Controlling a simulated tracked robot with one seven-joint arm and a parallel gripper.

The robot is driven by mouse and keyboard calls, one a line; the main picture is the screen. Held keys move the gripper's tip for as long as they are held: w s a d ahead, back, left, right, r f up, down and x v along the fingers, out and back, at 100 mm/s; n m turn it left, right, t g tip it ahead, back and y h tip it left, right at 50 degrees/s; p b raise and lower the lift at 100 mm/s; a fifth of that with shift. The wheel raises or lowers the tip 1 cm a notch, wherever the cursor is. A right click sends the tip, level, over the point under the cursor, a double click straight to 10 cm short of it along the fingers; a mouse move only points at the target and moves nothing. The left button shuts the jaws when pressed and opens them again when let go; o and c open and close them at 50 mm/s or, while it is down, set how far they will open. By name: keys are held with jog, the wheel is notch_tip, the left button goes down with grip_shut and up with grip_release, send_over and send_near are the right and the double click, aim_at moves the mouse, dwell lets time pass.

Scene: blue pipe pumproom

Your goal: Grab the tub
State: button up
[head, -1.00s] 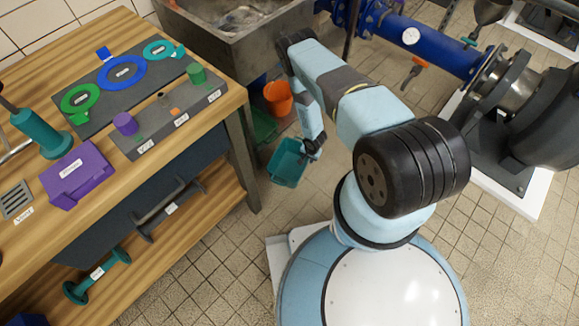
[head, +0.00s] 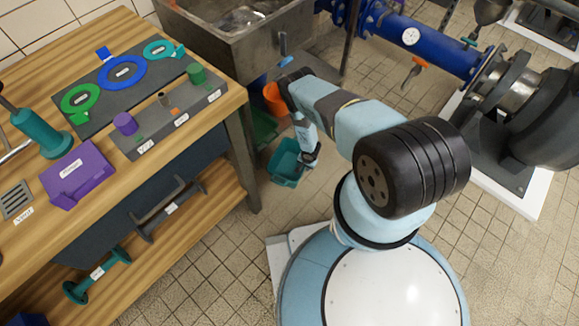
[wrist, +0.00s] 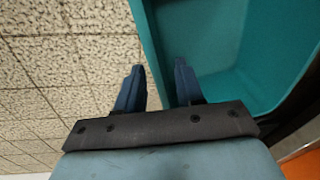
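The teal tub (head: 283,167) stands on the tiled floor beside the workbench leg, under my arm. In the wrist view the tub (wrist: 225,45) fills the upper right, and its open inside shows. My gripper (wrist: 159,78) is open, with its two blue fingers apart. The tub's left wall edge runs between the fingers: the left finger is over the floor side, the right finger over the inside. I cannot tell whether either finger touches the wall. In the head view my gripper (head: 309,160) is at the tub's right side and partly hides it.
An orange bucket (head: 272,101) and a dark green container (head: 263,128) stand behind the tub, below the metal sink (head: 245,40). The wooden workbench (head: 225,120) is close on the left. Blue pipework (head: 425,43) is at the back right.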

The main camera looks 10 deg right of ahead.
jog(key=shift+w+f, duration=0.15)
jog(key=shift+f, duration=0.7)
jog(key=shift+c, duration=0.3)
grip_shut()
jog(key=shift+w, duration=0.1)
dwell(0.4)
